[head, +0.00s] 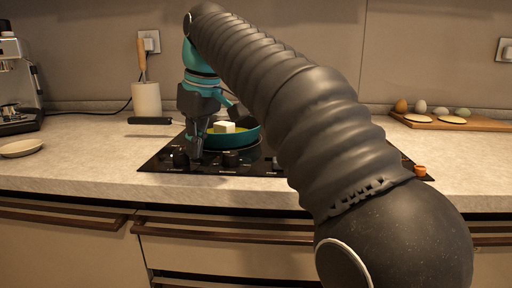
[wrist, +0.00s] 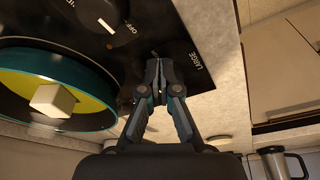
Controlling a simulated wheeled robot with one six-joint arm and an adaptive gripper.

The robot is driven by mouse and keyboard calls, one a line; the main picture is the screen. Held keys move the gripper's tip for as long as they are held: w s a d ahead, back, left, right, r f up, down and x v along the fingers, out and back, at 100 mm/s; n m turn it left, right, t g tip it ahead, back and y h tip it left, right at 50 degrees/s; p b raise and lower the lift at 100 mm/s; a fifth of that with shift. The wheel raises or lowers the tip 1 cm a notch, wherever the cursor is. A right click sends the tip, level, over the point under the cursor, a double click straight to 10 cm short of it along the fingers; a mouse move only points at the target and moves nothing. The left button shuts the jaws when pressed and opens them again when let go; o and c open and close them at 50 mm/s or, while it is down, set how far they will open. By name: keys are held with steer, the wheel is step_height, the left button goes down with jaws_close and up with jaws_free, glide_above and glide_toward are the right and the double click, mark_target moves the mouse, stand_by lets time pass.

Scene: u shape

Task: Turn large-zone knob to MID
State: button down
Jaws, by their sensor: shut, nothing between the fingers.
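The black hob (head: 160,164) has a row of black knobs along its front edge. The leftmost knob (head: 180,158) stands by the front-left corner. My gripper (head: 195,157) points down just right of it, with fingertips low over the hob; I cannot tell if they touch the knob. In the wrist view my gripper (wrist: 158,63) is shut and empty, beside the printed LARGE label (wrist: 196,61). The fingers largely hide the large-zone knob there, so its setting cannot be read. A neighbouring knob (wrist: 97,13) with a white mark and an OFF label shows at the top.
A teal pan (head: 247,137) holding a white block (head: 224,127) sits close behind my gripper; its handle (head: 150,121) points left. A white utensil pot (head: 147,99) stands at the back. My arm hides the hob's right part. The counter (head: 90,160) on the left is mostly clear.

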steer(key=shift+s+a+p, duration=0.4)
steer(key=shift+s+p, duration=0.3)
steer(key=shift+p, duration=0.4)
steer(key=shift+s+a, duration=0.25)
steer(key=shift+a, duration=0.1)
stand_by(0.4)
steer(key=shift+s+d, duration=0.1)
steer(key=shift+s, duration=0.05)
steer(key=shift+s+d, duration=0.15)
steer(key=shift+s, duration=0.05)
steer(key=v, duration=0.4)
steer(key=a+v, duration=0.1)
steer(key=shift+w+r, duration=0.35)
steer(key=shift+r, duration=0.2)
